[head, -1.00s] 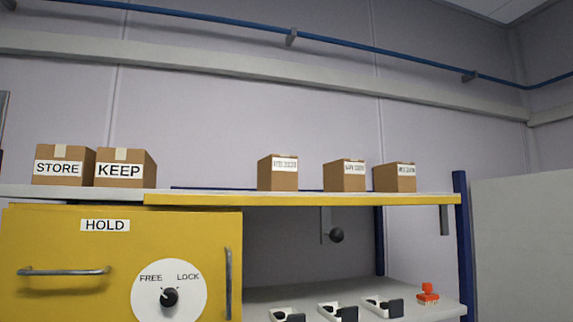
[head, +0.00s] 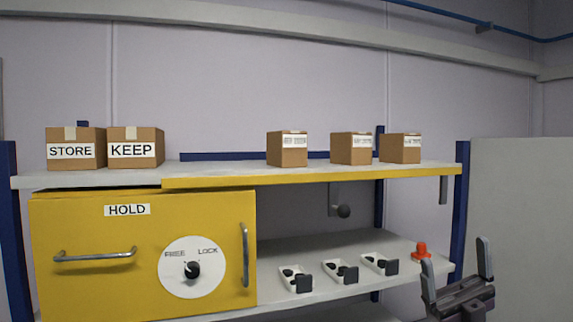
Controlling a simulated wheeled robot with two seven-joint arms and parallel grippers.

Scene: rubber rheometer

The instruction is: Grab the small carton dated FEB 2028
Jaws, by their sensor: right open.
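Three small brown cartons stand in a row on the top shelf in the head view: a left one (head: 287,150), a middle one (head: 351,149) and a right one (head: 400,149). Each has a white label high on its front, but the print is too small and blurred to tell which says FEB 2028. My right gripper (head: 457,268) is at the lower right, open and empty, its fingers pointing up. It is below the shelf and apart from the cartons. My left gripper is not in view.
Cartons marked STORE (head: 76,149) and KEEP (head: 136,148) stand on the shelf's left. A yellow HOLD cabinet (head: 90,280) with a FREE/LOCK dial (head: 192,268) is below. The lower shelf holds several small white-and-black devices (head: 340,271) and a red object (head: 421,251). A blue post (head: 461,210) stands right.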

